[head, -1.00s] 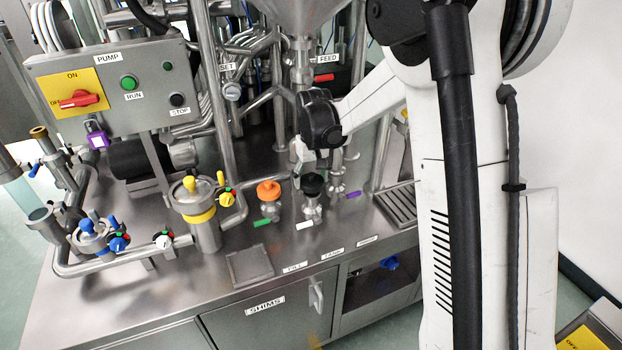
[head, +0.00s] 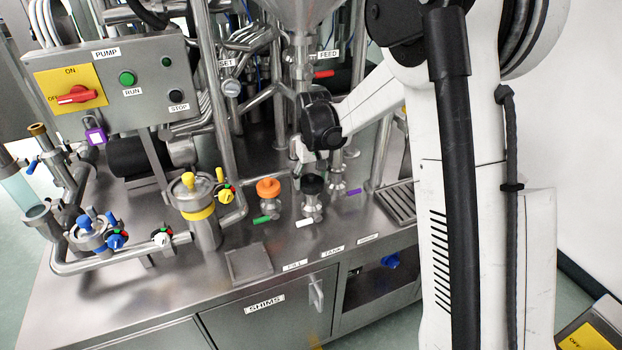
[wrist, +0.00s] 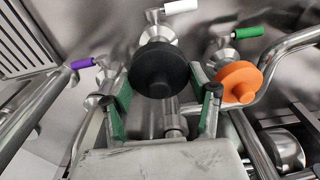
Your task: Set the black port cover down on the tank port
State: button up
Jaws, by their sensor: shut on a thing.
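The black port cover (head: 312,184) is a round black knob-like cap at the tank port (head: 312,206), a metal fitting with a white lever behind the TANK label. In the wrist view the black port cover (wrist: 158,68) sits between the green-padded fingers of my gripper (wrist: 161,82), which is shut on it. The tank port (wrist: 157,30) shows partly behind the cover in the wrist view. I cannot tell whether the cover touches the port or is slightly above it. In the head view my wrist hides most of the fingers.
An orange cover (head: 268,188) on a green-levered fitting stands close left of the tank port. A purple-levered fitting (head: 337,184) stands close right. Vertical pipes and a funnel (head: 300,15) crowd the back. The bench front holds a flat square plate (head: 249,263).

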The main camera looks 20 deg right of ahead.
aim_at(313, 176)
jog(key=shift+f+b, duration=0.9)
jog(key=shift+f, duration=0.25)
jog(key=o, duration=1.1)
jog(key=r, duration=0.8)
jog(key=s+r, duration=0.1)
jog(key=r, duration=0.3)
